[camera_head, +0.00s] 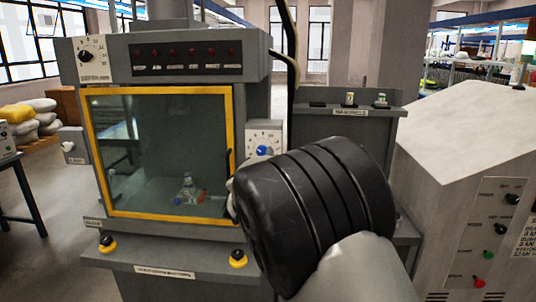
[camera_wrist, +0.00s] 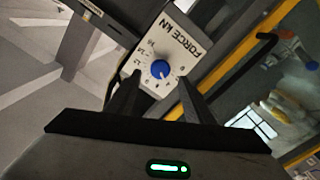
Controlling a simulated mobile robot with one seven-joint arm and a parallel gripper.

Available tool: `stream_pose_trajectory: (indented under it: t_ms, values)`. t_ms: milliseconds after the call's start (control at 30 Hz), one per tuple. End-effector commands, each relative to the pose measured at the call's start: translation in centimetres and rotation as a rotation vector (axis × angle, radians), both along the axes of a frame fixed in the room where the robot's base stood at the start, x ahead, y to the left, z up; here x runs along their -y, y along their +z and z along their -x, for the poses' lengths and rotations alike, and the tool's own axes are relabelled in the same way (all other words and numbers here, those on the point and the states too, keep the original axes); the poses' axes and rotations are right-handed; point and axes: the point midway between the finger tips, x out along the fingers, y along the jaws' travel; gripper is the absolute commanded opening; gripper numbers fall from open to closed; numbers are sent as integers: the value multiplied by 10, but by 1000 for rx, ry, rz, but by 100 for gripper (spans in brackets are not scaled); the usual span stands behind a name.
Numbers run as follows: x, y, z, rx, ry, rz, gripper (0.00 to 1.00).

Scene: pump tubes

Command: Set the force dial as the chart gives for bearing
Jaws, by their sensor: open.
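The force dial (camera_wrist: 160,69) is a round blue knob on a white plate marked FORCE kN in the wrist view. A ring of scale numbers surrounds it, and its exact setting is too small to read. It also shows in the head view (camera_head: 264,150), right of the yellow-framed window. My gripper (camera_wrist: 158,92) is open and empty, its two dark fingers pointing at the dial plate with the blue knob between them in the picture. I cannot tell whether they touch it. In the head view my black arm link hides most of the gripper. No chart for bearing is legible.
The grey machine has a yellow-framed window (camera_head: 160,85), a black-knob dial (camera_head: 86,56) and a row of red lamps (camera_head: 190,53). A shelf labelled MANDRELS (camera_head: 350,112) holds small parts. A switch cabinet (camera_head: 480,190) stands at right. Yellow-based buttons (camera_head: 238,259) sit on the front ledge.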

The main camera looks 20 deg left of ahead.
Motion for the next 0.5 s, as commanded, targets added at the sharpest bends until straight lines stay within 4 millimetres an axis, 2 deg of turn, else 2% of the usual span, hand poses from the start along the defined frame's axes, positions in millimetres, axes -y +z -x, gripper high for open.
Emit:
stream_pose_trajectory:
  t_ms: [33,200,500]
  values:
    - [-1,-1,-10,0,-1,1,48]
    - [-6,0,-31,0,-2,0,48]
    - [-9,0,-40,0,0,0,48]
